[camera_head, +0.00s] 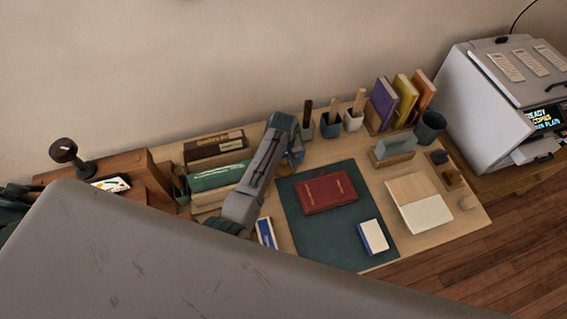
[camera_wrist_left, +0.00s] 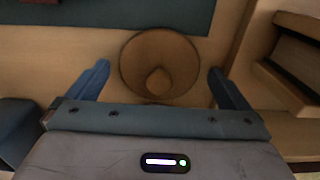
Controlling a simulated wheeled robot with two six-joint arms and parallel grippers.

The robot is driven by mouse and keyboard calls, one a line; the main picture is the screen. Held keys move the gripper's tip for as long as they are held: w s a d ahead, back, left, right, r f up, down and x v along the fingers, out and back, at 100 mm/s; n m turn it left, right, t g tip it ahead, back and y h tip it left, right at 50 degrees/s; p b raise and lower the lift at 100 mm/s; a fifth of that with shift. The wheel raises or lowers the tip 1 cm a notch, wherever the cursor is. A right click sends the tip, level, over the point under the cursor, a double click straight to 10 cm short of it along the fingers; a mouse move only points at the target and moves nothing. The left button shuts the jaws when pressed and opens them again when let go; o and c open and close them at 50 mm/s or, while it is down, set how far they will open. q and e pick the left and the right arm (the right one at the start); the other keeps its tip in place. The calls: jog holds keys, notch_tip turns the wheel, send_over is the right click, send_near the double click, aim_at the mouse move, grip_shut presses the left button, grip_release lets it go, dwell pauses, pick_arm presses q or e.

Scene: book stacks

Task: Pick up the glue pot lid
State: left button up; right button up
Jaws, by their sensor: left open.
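A round brown thing with a small knob-like centre, which looks like the glue pot lid (camera_wrist_left: 158,82), lies below my left gripper in the left wrist view. My left gripper (camera_wrist_left: 160,88) is open, with one blue finger on each side of it and a gap to each. I cannot tell the height between them. In the head view my left gripper (camera_head: 296,157) points down behind the mat, between the rack and the pen cups. It hides the lid there. My right gripper is in neither view.
The dark mat (camera_head: 300,239) with a red book (camera_head: 326,192) lies in front of the gripper. A wooden rack (camera_head: 216,149) stands to the left, and pen cups (camera_head: 331,126) to the right. The wall rises close behind.

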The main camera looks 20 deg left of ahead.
pick_arm(q)
jog(key=c, duration=0.9)
jog(key=shift+r, duration=0.15)
